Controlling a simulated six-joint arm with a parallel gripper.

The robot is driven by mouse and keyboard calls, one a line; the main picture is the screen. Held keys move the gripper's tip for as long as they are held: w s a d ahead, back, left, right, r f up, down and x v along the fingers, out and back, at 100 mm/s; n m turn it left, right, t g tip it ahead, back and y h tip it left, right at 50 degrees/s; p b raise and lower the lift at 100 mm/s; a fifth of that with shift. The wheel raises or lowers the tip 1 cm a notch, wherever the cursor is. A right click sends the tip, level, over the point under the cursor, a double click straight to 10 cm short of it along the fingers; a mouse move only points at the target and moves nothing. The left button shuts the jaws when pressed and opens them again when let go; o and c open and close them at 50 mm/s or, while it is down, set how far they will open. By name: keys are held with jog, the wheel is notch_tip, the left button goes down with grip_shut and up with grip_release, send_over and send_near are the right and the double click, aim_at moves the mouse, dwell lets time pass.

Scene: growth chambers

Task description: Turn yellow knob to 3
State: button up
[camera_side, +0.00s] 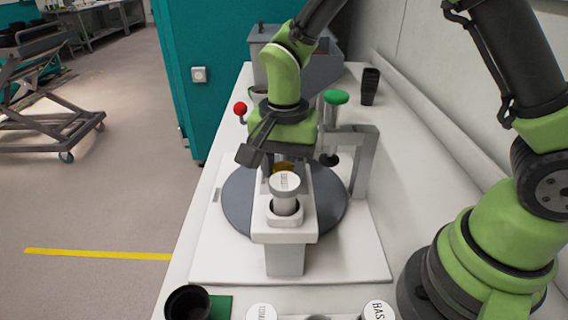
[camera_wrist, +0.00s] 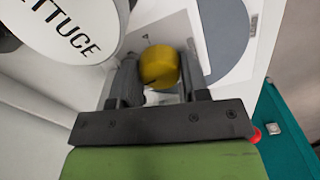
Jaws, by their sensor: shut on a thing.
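The yellow knob (camera_wrist: 160,66) sits between the two dark fingers of my gripper (camera_wrist: 157,75) in the wrist view, and the gripper is shut on it. In the side view only a small piece of the yellow knob (camera_side: 283,168) shows, below my gripper (camera_side: 284,158) and behind a lidded canister.
A white-lidded canister (camera_side: 286,190) stands in a holder just in front of the knob. Its lid (camera_wrist: 72,28) reads "LETTUCE" in the wrist view. A grey disc (camera_side: 238,200) lies under the holder. A red knob (camera_side: 240,108) and green knob (camera_side: 336,97) stand behind.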

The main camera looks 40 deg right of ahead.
aim_at(284, 167)
jog(key=m, duration=0.5)
jog(key=shift+m, duration=0.3)
jog(key=m, duration=0.4)
jog(key=shift+m, duration=0.4)
jog(key=o, duration=0.9)
jog(key=shift+o, duration=0.2)
notch_tip(284, 167, up, 10)
